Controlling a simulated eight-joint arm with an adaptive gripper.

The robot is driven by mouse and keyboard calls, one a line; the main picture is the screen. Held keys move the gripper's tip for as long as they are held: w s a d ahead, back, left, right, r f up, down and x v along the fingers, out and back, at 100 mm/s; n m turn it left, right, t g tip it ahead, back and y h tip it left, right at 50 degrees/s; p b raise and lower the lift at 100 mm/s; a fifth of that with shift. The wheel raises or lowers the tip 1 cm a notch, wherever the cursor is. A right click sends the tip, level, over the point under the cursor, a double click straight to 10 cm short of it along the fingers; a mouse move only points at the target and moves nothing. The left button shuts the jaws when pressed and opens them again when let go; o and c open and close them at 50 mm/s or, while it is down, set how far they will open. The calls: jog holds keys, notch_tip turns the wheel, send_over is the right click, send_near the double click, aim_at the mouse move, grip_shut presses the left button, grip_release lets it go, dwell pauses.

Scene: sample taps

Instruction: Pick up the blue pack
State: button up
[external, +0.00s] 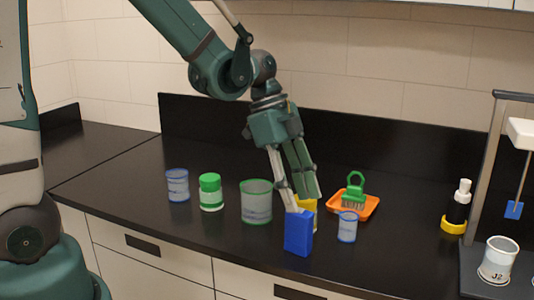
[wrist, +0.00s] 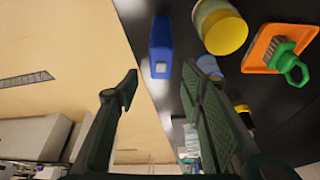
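The blue pack (external: 298,233) is a small upright box near the front edge of the black counter. In the wrist view, the pack (wrist: 161,40) shows with a pale patch at its near end, just beyond the gap between my fingertips. My gripper (external: 302,203) is pointing down above and close to the pack, its two fingers apart. The wrist view also shows my gripper (wrist: 160,78) open with nothing between its fingers. I cannot tell whether a finger touches the pack.
A yellow container (external: 308,205) stands right behind the pack, partly hidden. A small blue-rimmed cup (external: 347,228) is to its right, with an orange tray (external: 366,210) holding a green-handled brush (external: 355,190) beyond. A green-rimmed cup (external: 256,203) stands left. The counter's front edge is close.

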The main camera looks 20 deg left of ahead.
aim_at(295, 206)
jog(key=shift+f, duration=2.05)
jog(key=shift+f, duration=0.1)
jog(key=shift+x, duration=1.2)
jog(key=shift+f, duration=0.1)
jog(key=shift+b+x, duration=0.4)
jog(key=shift+x, duration=2.1)
jog(key=shift+w, duration=0.1)
jog(key=c, duration=1.1)
